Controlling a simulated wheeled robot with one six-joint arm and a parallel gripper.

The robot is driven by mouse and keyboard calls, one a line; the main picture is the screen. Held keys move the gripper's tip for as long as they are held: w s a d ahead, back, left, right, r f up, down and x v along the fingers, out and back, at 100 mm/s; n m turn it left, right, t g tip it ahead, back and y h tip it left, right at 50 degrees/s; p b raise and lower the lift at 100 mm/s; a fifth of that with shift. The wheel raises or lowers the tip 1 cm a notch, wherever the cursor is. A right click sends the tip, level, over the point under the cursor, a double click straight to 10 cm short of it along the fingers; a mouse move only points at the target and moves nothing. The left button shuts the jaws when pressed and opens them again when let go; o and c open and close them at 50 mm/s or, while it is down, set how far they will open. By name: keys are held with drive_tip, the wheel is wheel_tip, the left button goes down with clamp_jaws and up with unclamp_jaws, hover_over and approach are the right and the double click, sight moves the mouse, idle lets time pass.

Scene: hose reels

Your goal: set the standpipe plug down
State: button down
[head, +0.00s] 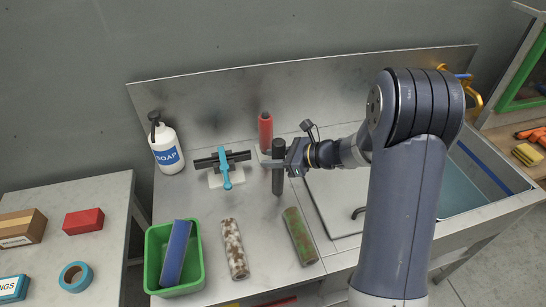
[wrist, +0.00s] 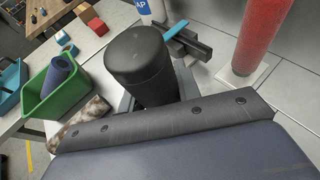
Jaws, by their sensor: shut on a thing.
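The standpipe plug seems to be the dark grey upright cylinder (head: 278,177), which also fills the middle of the wrist view (wrist: 140,65). My gripper (head: 287,160) is shut on it from the right, around its upper middle. The plug stands over the metal counter (head: 190,203), left of the sink. Its lower end shows in the head view, but I cannot tell whether it touches the counter. The fingers hide part of its side, and its base is hidden in the wrist view.
A red cylinder (head: 265,132) stands close behind. A black bar tool with a turquoise handle (head: 226,172) lies left, beside a soap bottle (head: 167,150). In front lie a rusty white roll (head: 234,248), a green-brown roll (head: 299,236) and a green bin (head: 196,278).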

drive_tip(key=shift+f, duration=0.2)
drive_tip(key=c, duration=1)
unclamp_jaws()
drive_tip(key=shift+r, duration=0.1)
drive_tip(key=shift+r, duration=0.15)
drive_tip(key=b+v, duration=0.1)
drive_tip(key=v, duration=1.1)
drive_tip(key=shift+b, duration=0.3)
